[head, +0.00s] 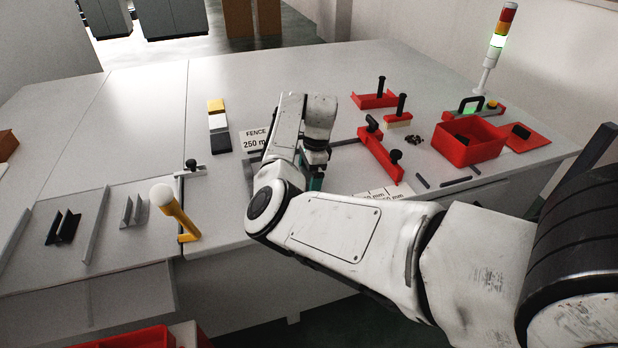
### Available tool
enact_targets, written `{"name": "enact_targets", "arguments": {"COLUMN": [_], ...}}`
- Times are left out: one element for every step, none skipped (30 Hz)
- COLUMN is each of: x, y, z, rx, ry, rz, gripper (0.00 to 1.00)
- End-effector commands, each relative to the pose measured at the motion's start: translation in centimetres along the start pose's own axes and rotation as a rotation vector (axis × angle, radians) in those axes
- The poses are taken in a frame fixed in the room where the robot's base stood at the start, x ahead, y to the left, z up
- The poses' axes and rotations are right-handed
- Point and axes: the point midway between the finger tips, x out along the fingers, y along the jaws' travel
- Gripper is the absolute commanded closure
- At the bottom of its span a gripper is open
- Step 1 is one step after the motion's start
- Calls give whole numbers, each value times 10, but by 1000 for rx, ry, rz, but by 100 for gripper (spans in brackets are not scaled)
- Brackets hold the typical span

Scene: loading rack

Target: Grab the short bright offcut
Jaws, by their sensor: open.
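A short, bright silver angled profile (133,210), which looks like the bright offcut, stands on the left part of the bench. A dark profile of similar length (63,228) is to its left. My gripper (314,178) is open and points down over the bench near the middle of the view, well to the right of the bright piece. My own arm hides much of it and of the bench around it. I cannot tell whether anything lies between its fingers.
A yellow post with a pale knob (176,210) and a black-knobbed stop (191,168) stand just right of the bright piece. A long rail (96,225) lies between the two profiles. Red fixtures (380,155) and a red bin (468,145) are at the right. The back of the bench is clear.

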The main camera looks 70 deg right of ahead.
Motion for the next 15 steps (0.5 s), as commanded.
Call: {"name": "enact_targets", "arguments": {"x": [0,0,0,0,0,0,0,0,0,0,0,0,0,0,0], "y": [0,0,0,0,0,0,0,0,0,0,0,0,0,0,0], "z": [0,0,0,0,0,0,0,0,0,0,0,0,0,0,0], "rx": [0,0,0,0,0,0,0,0,0,0,0,0,0,0,0], "ry": [0,0,0,0,0,0,0,0,0,0,0,0,0,0,0], "rz": [0,0,0,0,0,0,0,0,0,0,0,0,0,0,0], "gripper": [0,0,0,0,1,5,8,11,14,17,20,24,27,30,34]}}
